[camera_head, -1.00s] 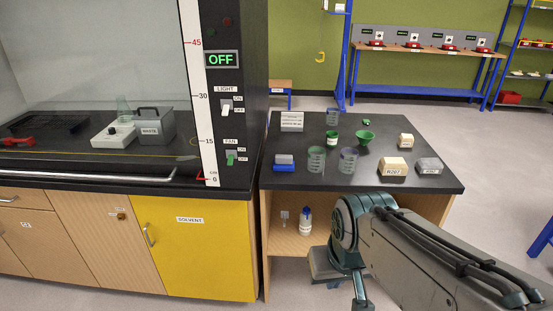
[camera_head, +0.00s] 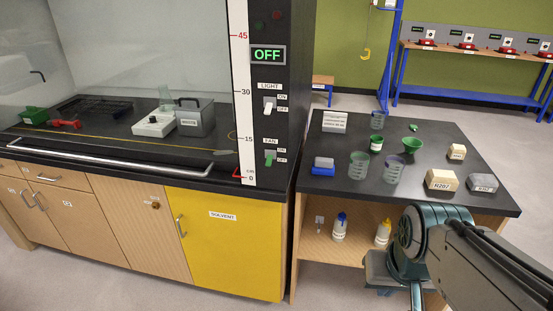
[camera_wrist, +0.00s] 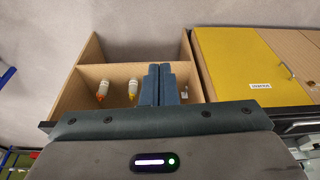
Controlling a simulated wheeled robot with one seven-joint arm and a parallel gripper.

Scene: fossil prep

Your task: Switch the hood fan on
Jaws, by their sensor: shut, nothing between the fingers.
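The green fan switch (camera_head: 269,158) sits on the dark post of the fume hood, under a FAN label with ON above and OFF below. Its lever appears tilted down toward OFF. The white light switch (camera_head: 268,108) is above it. The display (camera_head: 267,55) at the top reads OFF in green. In the wrist view my gripper (camera_wrist: 160,72) is shut and empty, its two dark fingers side by side before the open shelf. In the head view my arm is at the lower right, well away from the switch, and the fingertips are hidden there.
A black-topped bench (camera_head: 330,180) right of the hood holds cups, a funnel, boxes and blocks. Bottles (camera_head: 340,226) stand on its shelf. A yellow solvent cabinet (camera_head: 235,245) is below the hood. Floor shows in front. The hood's front bar (camera_head: 110,157) runs along its edge.

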